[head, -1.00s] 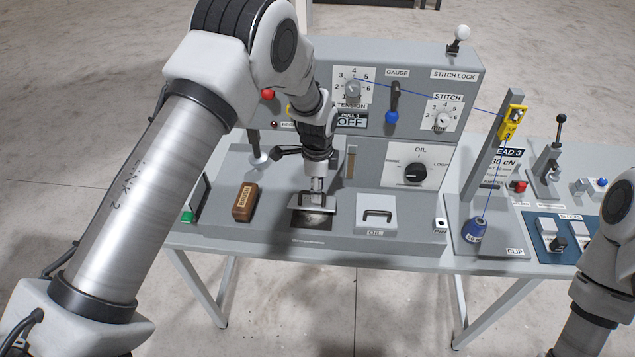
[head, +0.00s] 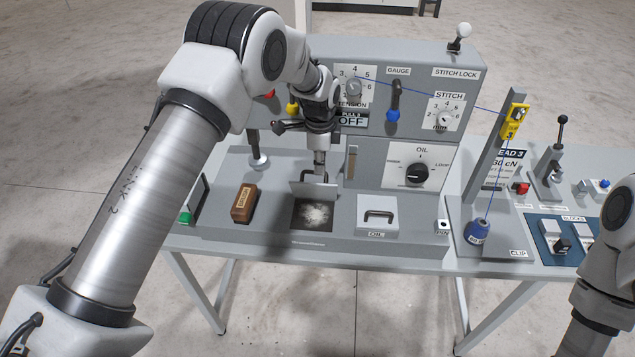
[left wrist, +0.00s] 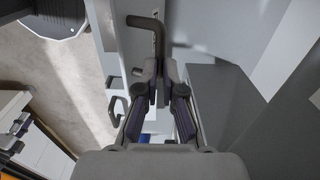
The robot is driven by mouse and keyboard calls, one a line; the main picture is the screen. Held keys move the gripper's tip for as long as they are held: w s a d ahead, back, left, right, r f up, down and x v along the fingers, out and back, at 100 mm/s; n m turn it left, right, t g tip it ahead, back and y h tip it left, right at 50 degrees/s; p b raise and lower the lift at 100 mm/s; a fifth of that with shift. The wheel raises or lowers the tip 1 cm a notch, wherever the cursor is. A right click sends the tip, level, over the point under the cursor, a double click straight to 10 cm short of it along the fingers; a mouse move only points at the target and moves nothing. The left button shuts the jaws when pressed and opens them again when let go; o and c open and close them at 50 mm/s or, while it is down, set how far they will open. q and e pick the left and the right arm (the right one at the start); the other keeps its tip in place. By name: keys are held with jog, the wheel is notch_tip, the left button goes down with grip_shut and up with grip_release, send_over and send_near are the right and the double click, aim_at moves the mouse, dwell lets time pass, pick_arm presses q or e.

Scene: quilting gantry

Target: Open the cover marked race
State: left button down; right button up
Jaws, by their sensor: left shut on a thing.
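The grey cover (head: 300,189) stands about upright at the back edge of a square opening (head: 318,214) in the machine bed. Pale, fuzzy dust or lint shows in the dark opening. No readable "race" marking shows on the cover. My left gripper (head: 319,176) is behind and above the raised cover, shut on its handle, which it partly hides. In the left wrist view the closed fingertips (left wrist: 156,78) are at a dark bent handle (left wrist: 147,22) on a grey plate. Only part of my right arm shows at the right edge; its gripper is out of view.
A second closed cover marked oil (head: 377,212) sits just right of the opening. A brown wooden block (head: 243,203) lies left of it. The upright panel with dials and the oil knob (head: 416,173) stands close behind. Blue thread runs to a spool (head: 477,231).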

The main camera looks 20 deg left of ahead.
pick_arm(q)
jog(key=shift+s+f, duration=0.2)
jog(key=shift+f, duration=0.25)
pick_arm(e)
jog(key=shift+f, duration=0.1)
pick_arm(q)
jog(key=c, duration=1.4)
grip_release()
jog(key=shift+o, duration=0.9)
jog(key=shift+w+f, duration=0.1)
jog(key=shift+w, duration=0.3)
pick_arm(e)
jog(key=shift+w, duration=0.25)
pick_arm(q)
jog(key=shift+w, duration=0.1)
pick_arm(e)
jog(key=shift+a, duration=0.1)
